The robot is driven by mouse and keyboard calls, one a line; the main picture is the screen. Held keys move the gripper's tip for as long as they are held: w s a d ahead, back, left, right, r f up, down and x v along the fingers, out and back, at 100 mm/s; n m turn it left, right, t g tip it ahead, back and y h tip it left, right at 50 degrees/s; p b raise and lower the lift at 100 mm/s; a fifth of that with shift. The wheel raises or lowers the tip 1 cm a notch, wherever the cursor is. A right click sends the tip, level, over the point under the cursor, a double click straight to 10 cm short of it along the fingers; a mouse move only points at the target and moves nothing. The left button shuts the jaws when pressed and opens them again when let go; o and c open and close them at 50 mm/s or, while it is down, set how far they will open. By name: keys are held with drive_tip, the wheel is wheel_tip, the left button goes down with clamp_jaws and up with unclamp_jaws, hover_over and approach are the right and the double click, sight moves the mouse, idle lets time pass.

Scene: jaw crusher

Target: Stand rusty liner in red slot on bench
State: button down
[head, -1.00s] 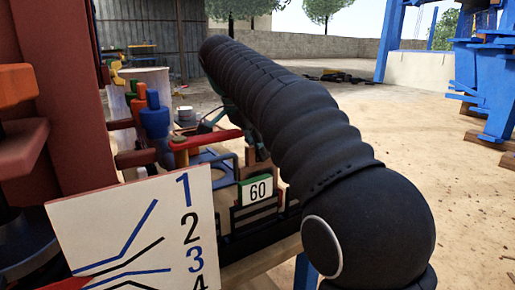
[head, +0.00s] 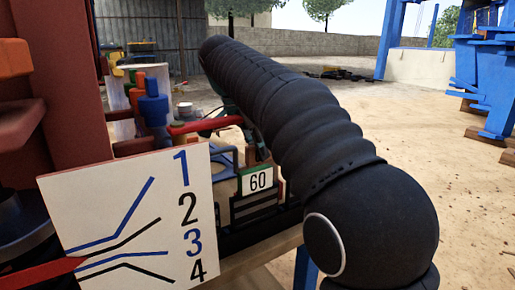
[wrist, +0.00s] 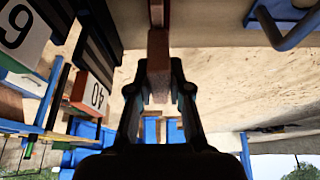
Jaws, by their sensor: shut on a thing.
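My gripper (wrist: 160,90) is shut on a rusty brown block-like piece (wrist: 158,65), which looks like the liner. It sticks out beyond the fingertips in the wrist view, with a darker red strip beyond it. In the head view my own arm hides most of the gripper and the held piece. The bench (head: 255,252) shows in the head view with a dark rack under a green-edged "60" plate (head: 258,180). In the wrist view a "40" plate (wrist: 95,95) with a red-orange side stands beside dark bars, left of the gripper. I cannot tell which opening is the red slot.
A white board (head: 130,215) with numbers and coloured lines stands at the front left, beside a large red-brown machine (head: 75,100). A red bar (head: 200,127) and blue tubing (head: 225,153) are near the arm. Open sandy ground (head: 440,170) lies to the right.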

drive_tip(key=c, duration=1)
unclamp_jaws()
drive_tip(key=shift+f, duration=0.1)
drive_tip(key=shift+v, duration=3.8)
